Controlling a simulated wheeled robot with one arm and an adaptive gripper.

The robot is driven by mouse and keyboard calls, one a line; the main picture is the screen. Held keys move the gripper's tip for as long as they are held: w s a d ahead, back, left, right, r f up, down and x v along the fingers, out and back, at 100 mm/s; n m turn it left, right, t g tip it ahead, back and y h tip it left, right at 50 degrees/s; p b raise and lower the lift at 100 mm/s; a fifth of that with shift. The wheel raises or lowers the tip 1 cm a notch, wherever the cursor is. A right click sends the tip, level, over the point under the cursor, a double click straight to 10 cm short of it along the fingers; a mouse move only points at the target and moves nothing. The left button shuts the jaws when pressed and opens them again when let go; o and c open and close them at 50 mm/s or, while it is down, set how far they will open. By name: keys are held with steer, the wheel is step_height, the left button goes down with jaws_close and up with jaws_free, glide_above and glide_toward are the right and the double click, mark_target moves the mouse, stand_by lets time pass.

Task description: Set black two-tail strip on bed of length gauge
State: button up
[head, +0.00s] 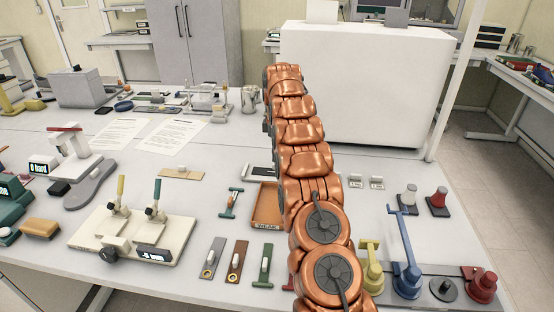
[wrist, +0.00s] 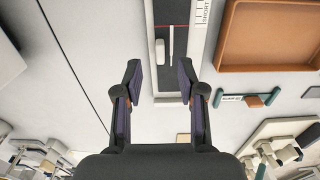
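The length gauge (wrist: 206,55) is a long pale plate in the wrist view, with a red cross line and a "SHORT" label. A small white rounded piece (wrist: 160,52) is beside the slit. My gripper (wrist: 160,75) is open, its fingers apart over the gauge's end, with nothing seen held. In the head view the gauge (head: 258,172) is partly hidden by my arm, and the gripper is hidden.
An orange tray (head: 265,205) marked "WEAK" is beside the gauge. A green-and-orange clamp (head: 232,203) stands next to the tray. Grey, brown and green tagged pieces lie in front. A cream fixture (head: 133,235) is left; blue (head: 405,255) and yellow stands are right.

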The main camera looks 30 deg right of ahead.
steer(key=shift+r, duration=1.5)
steer(key=shift+a+r, duration=0.1)
steer(key=shift+r, duration=0.05)
